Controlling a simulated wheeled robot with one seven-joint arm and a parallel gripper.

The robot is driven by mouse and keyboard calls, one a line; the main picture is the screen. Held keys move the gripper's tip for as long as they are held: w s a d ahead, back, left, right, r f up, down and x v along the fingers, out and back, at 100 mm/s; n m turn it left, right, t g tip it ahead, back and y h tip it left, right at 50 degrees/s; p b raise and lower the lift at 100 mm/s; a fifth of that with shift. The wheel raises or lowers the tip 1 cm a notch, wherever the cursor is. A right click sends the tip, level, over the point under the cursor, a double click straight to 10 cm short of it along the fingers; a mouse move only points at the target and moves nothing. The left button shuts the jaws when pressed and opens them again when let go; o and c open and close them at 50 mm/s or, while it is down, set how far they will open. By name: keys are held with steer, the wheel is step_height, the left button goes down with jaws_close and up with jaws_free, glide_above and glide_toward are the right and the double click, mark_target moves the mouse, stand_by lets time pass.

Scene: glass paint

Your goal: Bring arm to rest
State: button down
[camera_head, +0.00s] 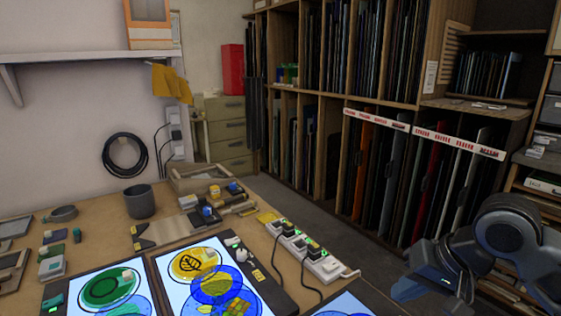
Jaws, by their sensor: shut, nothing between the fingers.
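My arm (508,232) shows at the lower right, folded, with dark grey rounded joints. Its dark end part with my gripper (432,278) hangs off the table's right edge, apart from the things on the table. It carries a small green light. The fingertips are hard to make out against the dark background. My gripper is shut and I see nothing held in it.
The wooden table (345,262) holds lit panels with painted glass (212,285), a power strip (305,252), a grey cup (139,201) and a wooden tray (200,178). Racks of glass sheets (375,165) stand behind. Bare floor lies between table and racks.

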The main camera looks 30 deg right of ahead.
steer(key=w+a+r+m+t+y, duration=0.1)
steer(key=w+a+r+t, duration=0.25)
steer(key=a, duration=0.35)
steer(key=w+a+r+t+y, duration=0.1)
steer(key=w+a+r+t, duration=0.25)
steer(key=a, duration=0.35)
steer(key=w+a+r+m+t+y, duration=0.1)
steer(key=w+a+r+t, duration=0.3)
steer(key=a, duration=0.3)
steer(key=s+a+f+n+h, duration=0.1)
steer(key=s+f+h, duration=0.2)
steer(key=s+f, duration=0.6)
steer(key=s+a+f+h, duration=0.1)
steer(key=s+f+h, duration=0.3)
steer(key=s, duration=0.9)
steer(key=s+d+n+y, duration=0.1)
steer(key=s+d+n, duration=0.2)
steer(key=s, duration=0.5)
steer(key=s+d+n+g+y+b, duration=0.1)
steer(key=s+d+n, duration=0.2)
steer(key=s+n, duration=0.3)
steer(key=shift+s+d+f+g, duration=0.15)
steer(key=shift+s+f+g, duration=0.25)
steer(key=shift+s, duration=0.65)
steer(key=c, duration=1.9)
jaws_free()
steer(key=shift+f, duration=0.1)
